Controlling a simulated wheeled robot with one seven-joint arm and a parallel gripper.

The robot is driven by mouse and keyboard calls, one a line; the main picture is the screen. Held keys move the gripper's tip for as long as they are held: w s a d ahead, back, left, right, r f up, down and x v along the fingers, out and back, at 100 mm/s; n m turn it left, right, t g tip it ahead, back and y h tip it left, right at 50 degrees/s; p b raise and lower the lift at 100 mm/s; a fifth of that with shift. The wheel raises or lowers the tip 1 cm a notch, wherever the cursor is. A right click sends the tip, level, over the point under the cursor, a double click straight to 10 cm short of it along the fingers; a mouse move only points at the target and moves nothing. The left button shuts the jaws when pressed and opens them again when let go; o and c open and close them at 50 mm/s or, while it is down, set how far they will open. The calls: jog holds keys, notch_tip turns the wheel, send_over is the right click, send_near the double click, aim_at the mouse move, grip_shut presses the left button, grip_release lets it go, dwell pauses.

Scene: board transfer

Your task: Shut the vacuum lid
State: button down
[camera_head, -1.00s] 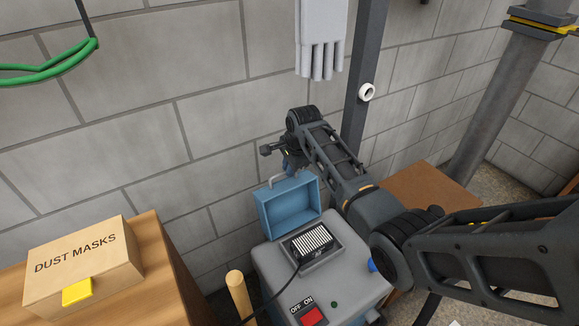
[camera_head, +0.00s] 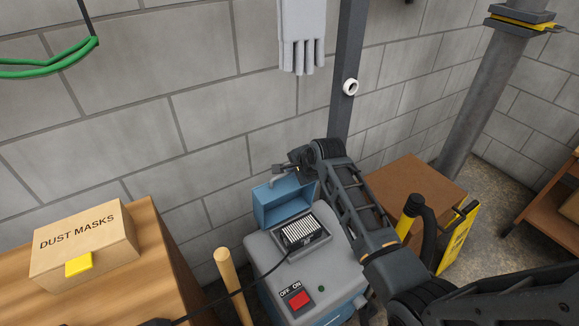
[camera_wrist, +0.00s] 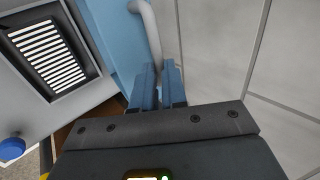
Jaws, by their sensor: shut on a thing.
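The vacuum's blue lid (camera_head: 270,208) stands open at the back of the grey vacuum body (camera_head: 268,262), with the slatted filter (camera_head: 303,233) uncovered in front of it. The lid also shows in the wrist view (camera_wrist: 108,28). Its pale curved handle (camera_wrist: 147,25) runs between the two blue fingers of my gripper (camera_wrist: 157,88). My gripper is shut on this handle. In the head view my gripper (camera_head: 290,171) is at the lid's top edge, partly hidden by my own arm.
A wooden bench with a dust masks box (camera_head: 85,243) stands at the left, and a wooden handle (camera_head: 229,272) rises beside the vacuum. A block wall is close behind the lid. A brown box (camera_head: 415,186) and yellow equipment (camera_head: 457,238) stand at the right.

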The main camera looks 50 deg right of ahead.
jog(key=s+a+f+t+h+b, duration=0.1)
jog(key=s+f+b, duration=0.4)
jog(key=b, duration=0.5)
jog(key=s+a+f+t+b, duration=0.3)
jog(key=s+f+t+b, duration=0.2)
jog(key=s+b, duration=0.3)
jog(key=s+a+f+t+h+b, duration=0.1)
jog(key=s+f+b, duration=0.5)
jog(key=b, duration=0.7)
jog(key=shift+s+a+f+t+h, duration=0.15)
jog(key=shift+s+a+t+h, duration=0.25)
jog(key=shift+t, duration=0.6)
jog(key=shift+s+a+f+b, duration=0.15)
jog(key=shift+s+f+b, duration=0.2)
jog(key=shift+f+b, duration=0.45)
jog(key=shift+r, duration=0.1)
